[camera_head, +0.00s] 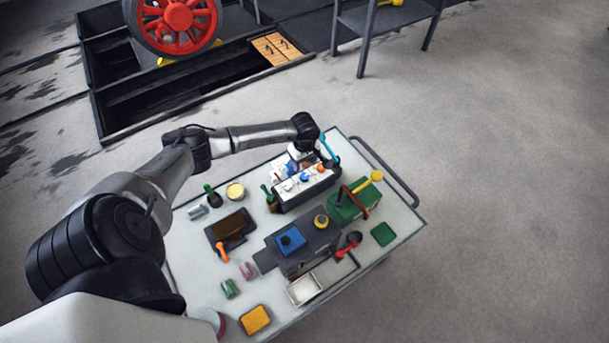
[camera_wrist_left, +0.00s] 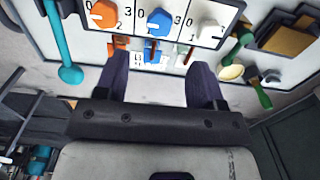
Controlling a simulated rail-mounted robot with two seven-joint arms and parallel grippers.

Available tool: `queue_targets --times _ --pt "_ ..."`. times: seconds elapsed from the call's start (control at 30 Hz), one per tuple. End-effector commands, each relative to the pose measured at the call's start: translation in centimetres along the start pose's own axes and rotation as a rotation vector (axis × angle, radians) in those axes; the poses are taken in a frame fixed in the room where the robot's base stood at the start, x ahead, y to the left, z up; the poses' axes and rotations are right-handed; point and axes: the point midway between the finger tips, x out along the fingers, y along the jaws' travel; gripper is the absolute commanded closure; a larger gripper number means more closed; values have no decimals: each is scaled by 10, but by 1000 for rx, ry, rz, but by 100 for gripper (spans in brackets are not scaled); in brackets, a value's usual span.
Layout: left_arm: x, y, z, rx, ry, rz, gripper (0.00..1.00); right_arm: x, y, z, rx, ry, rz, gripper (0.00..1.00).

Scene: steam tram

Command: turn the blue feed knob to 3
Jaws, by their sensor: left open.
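The blue knob (camera_wrist_left: 157,22) sits in the middle of a white panel (camera_wrist_left: 221,10) in the left wrist view, between an orange knob (camera_wrist_left: 103,14) and a white knob (camera_wrist_left: 209,31). Small digits ringed around it include a 0 and a 3; I cannot tell for sure which one it points to. The panel is on a grey box (camera_head: 305,193) on the cart in the head view, where the blue knob (camera_head: 304,177) is small. My left gripper (camera_wrist_left: 158,76) is open and empty, its fingers apart and short of the knob. My right gripper is not in view.
The box stands near the far edge of a white cart (camera_head: 190,262). Close by are a teal-handled tool (camera_head: 329,145), green bottles, a green box (camera_head: 347,207) with a red handle, and a grey machine (camera_head: 300,250). Open floor lies right of the cart.

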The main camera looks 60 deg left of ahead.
Motion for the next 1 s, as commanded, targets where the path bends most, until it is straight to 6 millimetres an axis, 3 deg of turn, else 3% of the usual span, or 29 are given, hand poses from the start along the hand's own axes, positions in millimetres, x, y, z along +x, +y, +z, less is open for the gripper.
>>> queue_targets --times 0.2,0.43,0.63,1.0 --pt "44 0 1 -3 -2 -2 37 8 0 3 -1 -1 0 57" --pt "74 0 1 -3 -2 0 37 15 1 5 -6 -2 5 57" --pt "87 0 0 -1 0 1 37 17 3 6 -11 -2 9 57" --pt "90 0 0 -1 0 1 37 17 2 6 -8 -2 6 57"
